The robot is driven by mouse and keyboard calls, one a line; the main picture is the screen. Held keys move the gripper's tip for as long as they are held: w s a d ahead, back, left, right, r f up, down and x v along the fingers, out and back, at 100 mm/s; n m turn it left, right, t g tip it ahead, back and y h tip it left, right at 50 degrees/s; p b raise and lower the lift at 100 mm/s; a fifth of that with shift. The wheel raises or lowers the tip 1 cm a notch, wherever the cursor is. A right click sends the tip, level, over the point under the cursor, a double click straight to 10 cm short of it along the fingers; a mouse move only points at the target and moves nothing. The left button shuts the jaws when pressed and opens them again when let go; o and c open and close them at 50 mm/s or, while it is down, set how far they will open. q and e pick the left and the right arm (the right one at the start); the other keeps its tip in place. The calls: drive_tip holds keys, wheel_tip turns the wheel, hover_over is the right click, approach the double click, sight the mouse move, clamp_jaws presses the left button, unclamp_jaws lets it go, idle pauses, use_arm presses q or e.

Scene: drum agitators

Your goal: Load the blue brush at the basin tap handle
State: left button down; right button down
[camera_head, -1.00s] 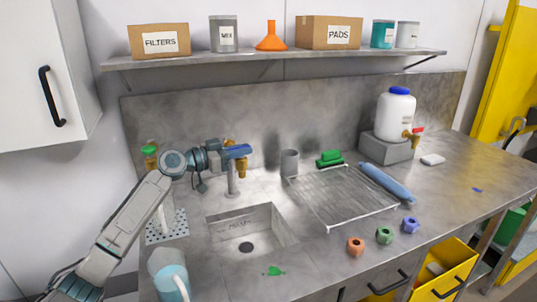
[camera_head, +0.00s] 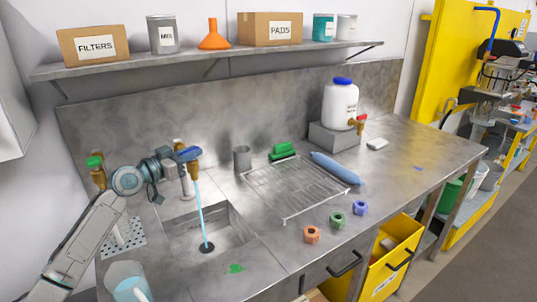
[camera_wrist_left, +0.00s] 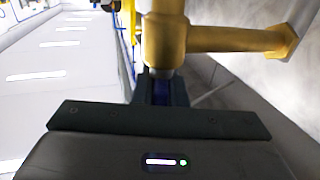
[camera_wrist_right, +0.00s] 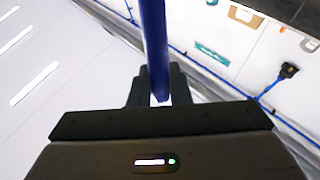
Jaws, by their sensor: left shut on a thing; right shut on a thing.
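My left gripper (camera_head: 170,158) is at the blue tap handle (camera_head: 187,153) above the basin (camera_head: 208,228). In the left wrist view its jaws (camera_wrist_left: 160,90) are shut on the handle, close under the brass tap body (camera_wrist_left: 166,38). A light-blue water stream (camera_head: 201,210) falls from the tap to the basin's dark drain. My right gripper (camera_wrist_right: 158,90) shows only in the right wrist view, shut on a blue shaft (camera_wrist_right: 153,35), apparently the brush's handle. The brush head is out of view.
A green-handled tap (camera_head: 96,165) stands left of the basin. A wire rack (camera_head: 300,190), green brush (camera_head: 283,151) and blue roll (camera_head: 334,168) lie to the right. Several coloured nuts, including an orange one (camera_head: 312,235), sit near the front edge. A yellow bin (camera_head: 395,260) is below.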

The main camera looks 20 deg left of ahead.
use_arm(q)
drive_tip(key=c, duration=1.5)
unclamp_jaws()
drive_tip(key=shift+o, duration=0.2)
